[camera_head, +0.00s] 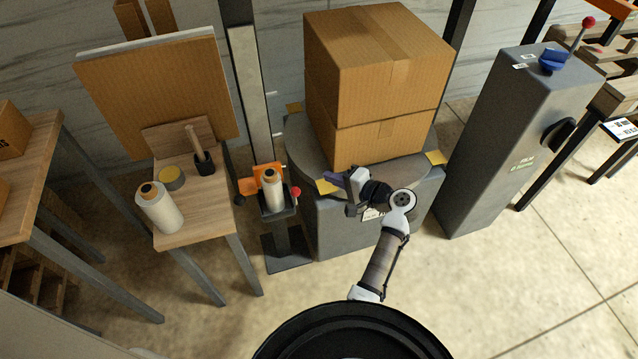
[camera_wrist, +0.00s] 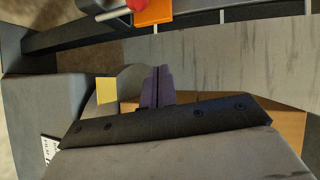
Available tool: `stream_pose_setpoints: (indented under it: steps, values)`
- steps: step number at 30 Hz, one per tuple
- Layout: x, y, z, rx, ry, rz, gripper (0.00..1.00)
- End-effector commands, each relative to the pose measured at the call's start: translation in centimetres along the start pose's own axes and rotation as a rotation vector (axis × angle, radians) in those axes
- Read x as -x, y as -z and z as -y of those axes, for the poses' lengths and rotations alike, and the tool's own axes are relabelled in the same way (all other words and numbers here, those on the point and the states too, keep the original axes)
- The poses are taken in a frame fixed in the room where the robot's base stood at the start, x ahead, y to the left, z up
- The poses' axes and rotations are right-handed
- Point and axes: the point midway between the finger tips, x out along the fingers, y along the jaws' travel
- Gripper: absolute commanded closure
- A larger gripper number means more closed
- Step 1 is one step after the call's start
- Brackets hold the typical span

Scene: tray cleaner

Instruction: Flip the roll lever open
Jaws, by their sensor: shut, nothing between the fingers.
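The roll lever (camera_head: 295,191) ends in a red ball at the right side of the roll carriage. In the wrist view the lever's red ball (camera_wrist: 136,4) is at the top edge, beside an orange part (camera_wrist: 155,12). My gripper (camera_head: 329,178) is right of the lever, apart from it, over the turntable's left edge. Its purple fingers are shut and empty; they also show in the wrist view (camera_wrist: 157,88).
Two stacked cartons (camera_head: 365,90) stand on the grey turntable (camera_head: 300,146) close behind my gripper. A grey control cabinet (camera_head: 490,140) is at right. A wooden table (camera_head: 205,215) at left bears a spare roll (camera_head: 160,208) and a tape roll (camera_head: 171,178). The floor in front is clear.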

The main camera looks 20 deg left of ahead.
Motion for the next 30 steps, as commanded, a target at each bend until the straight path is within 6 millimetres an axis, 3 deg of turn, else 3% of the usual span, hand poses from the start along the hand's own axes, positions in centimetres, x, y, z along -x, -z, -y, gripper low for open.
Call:
stream_pose_setpoints:
  steps: [3,6,19,23,30]
  values:
    - [1.3,-1.0,-1.9,-0.102,0.051,0.053,1.00]
    - [1.8,-1.4,-2.6,-0.138,0.074,0.074,1.00]
    - [1.7,-1.5,-2.6,-0.145,0.081,0.079,1.00]
    - [0.3,-1.7,-2.3,-0.145,0.080,0.081,1.00]
    - [-4.5,-2.1,-1.8,-0.146,0.081,0.083,1.00]
